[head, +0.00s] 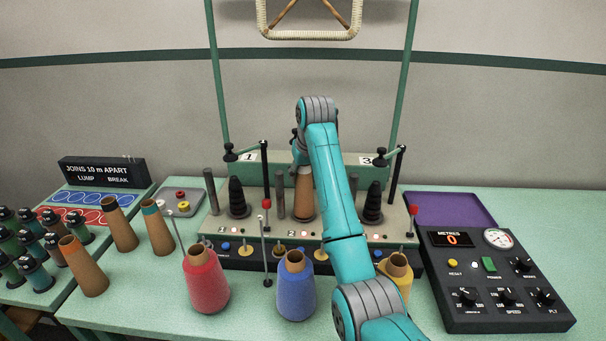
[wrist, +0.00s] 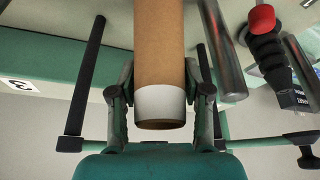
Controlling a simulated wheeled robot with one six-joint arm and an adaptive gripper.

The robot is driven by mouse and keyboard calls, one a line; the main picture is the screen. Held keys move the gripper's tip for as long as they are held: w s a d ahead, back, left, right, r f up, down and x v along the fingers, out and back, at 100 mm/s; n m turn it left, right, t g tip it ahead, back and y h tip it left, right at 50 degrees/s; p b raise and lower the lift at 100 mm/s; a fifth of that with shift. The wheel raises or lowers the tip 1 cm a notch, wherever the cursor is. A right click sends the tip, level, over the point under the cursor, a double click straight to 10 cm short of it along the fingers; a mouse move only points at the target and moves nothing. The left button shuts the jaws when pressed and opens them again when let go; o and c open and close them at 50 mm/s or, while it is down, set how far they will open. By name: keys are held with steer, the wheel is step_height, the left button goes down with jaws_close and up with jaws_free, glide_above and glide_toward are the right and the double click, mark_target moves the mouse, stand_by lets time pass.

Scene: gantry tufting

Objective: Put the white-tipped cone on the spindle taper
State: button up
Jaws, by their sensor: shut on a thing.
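The white-tipped cone (wrist: 160,45) is brown with a white band near one end, and my gripper (wrist: 161,88) is shut on it just by that band. In the head view the cone (head: 304,196) stands roughly upright at the middle position of the machine, between two black spindle tapers, the left one (head: 237,198) and the right one (head: 373,204). No middle taper shows; the cone covers that place. I cannot tell whether the cone sits down fully or hangs slightly above. My arm hides its right side and most of the gripper in the head view.
Grey posts (head: 280,195) and thin guide arms (head: 243,152) stand close around the cone. Red (head: 206,285), blue (head: 296,290) and yellow yarn cones stand in front. Other brown cones (head: 120,228) stand at left, a control box (head: 495,285) at right.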

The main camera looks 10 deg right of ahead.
steer(key=o, duration=1.1)
steer(key=shift+r, duration=0.1)
